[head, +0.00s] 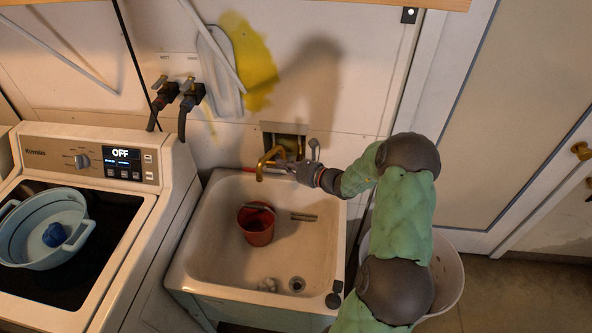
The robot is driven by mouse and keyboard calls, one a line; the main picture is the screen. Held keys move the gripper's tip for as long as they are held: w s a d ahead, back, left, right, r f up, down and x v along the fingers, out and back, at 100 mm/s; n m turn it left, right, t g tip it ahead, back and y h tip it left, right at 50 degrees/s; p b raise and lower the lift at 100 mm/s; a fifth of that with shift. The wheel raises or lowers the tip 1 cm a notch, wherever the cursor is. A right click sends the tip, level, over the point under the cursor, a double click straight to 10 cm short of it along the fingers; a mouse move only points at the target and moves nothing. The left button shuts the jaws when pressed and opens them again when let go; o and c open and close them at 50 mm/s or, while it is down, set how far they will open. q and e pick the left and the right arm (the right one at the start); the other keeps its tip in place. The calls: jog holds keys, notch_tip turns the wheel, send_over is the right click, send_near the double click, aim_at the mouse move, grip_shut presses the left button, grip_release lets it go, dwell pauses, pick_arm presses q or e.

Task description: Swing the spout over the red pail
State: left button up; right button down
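The brass spout (265,162) comes out from the wall plate behind the sink. It is bent, and its end points down over the back of the basin. The red pail (256,230) stands upright in the sink, left of its middle, nearer to me than the spout's end. A grey bar or handle lies across its top. My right gripper (289,168) is at the spout's right side, close to it or touching; I cannot tell which. Its fingers are small and partly hidden, so their opening is unclear. My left gripper is out of view.
The white sink (190,258) has a drain at front right, a short grey bar and whitish lumps inside. A washer (128,227) with a blue pot (40,252) stands left. A white bin (450,280) is partly behind my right arm. Hoses (185,108) hang from wall taps.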

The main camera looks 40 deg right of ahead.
aim_at(267, 159)
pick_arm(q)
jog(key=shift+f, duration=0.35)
pick_arm(e)
jog(key=shift+x, duration=1.8)
pick_arm(q)
jog(key=shift+b, duration=0.3)
pick_arm(e)
jog(key=shift+w+a+b, duration=0.25)
jog(key=shift+w+a, duration=0.05)
jog(key=shift+w, duration=0.25)
jog(key=shift+w+a+b, duration=0.2)
jog(key=shift+w+a, duration=0.1)
jog(key=shift+w, duration=0.2)
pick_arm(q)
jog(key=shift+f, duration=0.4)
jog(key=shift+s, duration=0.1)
pick_arm(e)
jog(key=shift+s, duration=0.1)
